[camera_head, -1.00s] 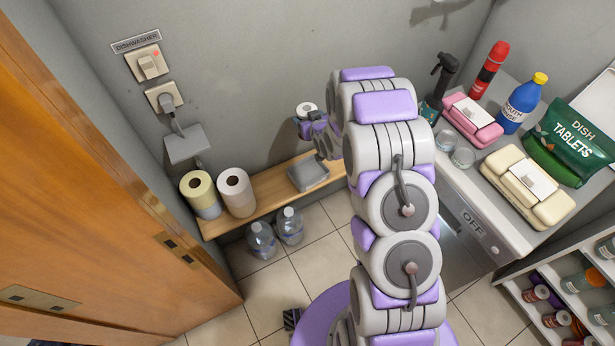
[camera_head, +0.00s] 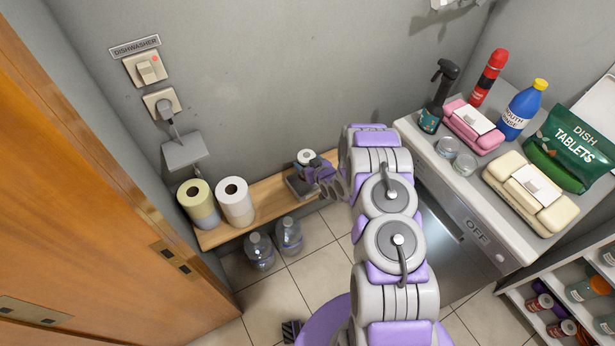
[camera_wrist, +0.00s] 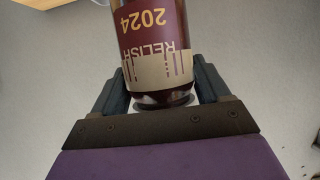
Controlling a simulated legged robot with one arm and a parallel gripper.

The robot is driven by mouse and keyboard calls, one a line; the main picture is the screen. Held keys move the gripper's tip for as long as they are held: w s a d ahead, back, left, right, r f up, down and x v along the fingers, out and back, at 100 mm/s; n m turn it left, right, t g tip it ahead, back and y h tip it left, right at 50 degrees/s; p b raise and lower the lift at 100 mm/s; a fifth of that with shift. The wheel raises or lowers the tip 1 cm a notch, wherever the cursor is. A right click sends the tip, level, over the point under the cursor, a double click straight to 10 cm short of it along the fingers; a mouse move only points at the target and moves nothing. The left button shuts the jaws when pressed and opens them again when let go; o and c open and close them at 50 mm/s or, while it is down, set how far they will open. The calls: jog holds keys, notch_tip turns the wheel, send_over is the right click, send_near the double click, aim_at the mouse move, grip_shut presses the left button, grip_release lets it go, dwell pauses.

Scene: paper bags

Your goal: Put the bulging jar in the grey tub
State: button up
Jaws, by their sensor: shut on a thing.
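The jar (camera_head: 305,157) shows a pale, round top in the head view. In the wrist view the jar (camera_wrist: 155,45) has a dark red and tan label reading "RELISH 2024", upside down in the picture. My gripper (camera_head: 319,171) is shut on the jar, with a dark finger on each side of it.
Two paper rolls (camera_head: 235,201) stand on the left part of the wooden shelf (camera_head: 270,199). Two clear bottles (camera_head: 289,235) stand on the floor below. A counter (camera_head: 425,146) with a spray bottle (camera_head: 437,96), packs and bottles is to the right.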

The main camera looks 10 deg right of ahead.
notch_tip(320, 180, down, 3)
jog(key=shift+w+d+b, duration=0.1)
jog(key=shift+d+b, duration=0.05)
jog(key=shift+b, duration=0.15)
notch_tip(320, 180, down, 4)
jog(key=shift+r+b, duration=0.25)
jog(key=shift+b, duration=0.25)
jog(key=shift+r, duration=0.1)
jog(key=o, duration=1)
jog(key=shift+c, duration=0.2)
